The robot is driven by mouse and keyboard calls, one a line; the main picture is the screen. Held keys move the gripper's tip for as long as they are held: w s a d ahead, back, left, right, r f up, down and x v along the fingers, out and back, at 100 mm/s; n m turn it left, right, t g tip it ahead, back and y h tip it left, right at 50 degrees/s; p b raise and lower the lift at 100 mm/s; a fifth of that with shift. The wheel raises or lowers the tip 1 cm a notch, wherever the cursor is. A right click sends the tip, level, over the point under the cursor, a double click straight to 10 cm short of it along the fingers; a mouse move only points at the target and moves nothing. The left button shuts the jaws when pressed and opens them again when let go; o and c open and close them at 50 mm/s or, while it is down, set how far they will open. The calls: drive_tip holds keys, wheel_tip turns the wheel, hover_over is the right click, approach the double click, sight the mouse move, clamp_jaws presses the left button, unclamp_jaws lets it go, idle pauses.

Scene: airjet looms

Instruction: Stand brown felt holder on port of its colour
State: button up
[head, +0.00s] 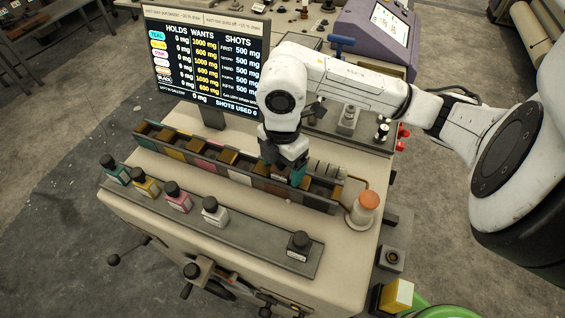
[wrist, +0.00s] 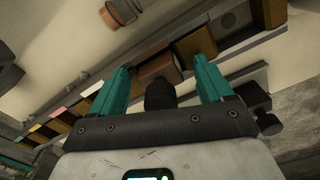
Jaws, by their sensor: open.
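My gripper (head: 285,170) is over the row of ports on the pale bench, towards the right end. In the wrist view, my gripper's teal fingers (wrist: 162,88) are open, with a dark knob standing between them. A brown block (wrist: 158,68) shows just beyond the knob; it looks like the brown felt holder. The fingers stand apart on either side of the knob. The port row (head: 225,165) has coloured sections running teal, yellow, pink and on to the right. The brown port is largely hidden by my gripper, and I cannot tell if the holder sits fully on it.
A grey front rail (head: 262,238) carries dark-capped teal (head: 118,172), yellow (head: 146,184), pink (head: 178,198), white (head: 214,212) and black (head: 299,246) holders, with a bare gap before the black one. A screen (head: 205,60) stands behind. An orange-capped jar (head: 365,208) stands right.

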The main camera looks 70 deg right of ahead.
wheel_tip(320, 180, up, 12)
drive_tip(key=shift+r, duration=0.15)
idle(0.3)
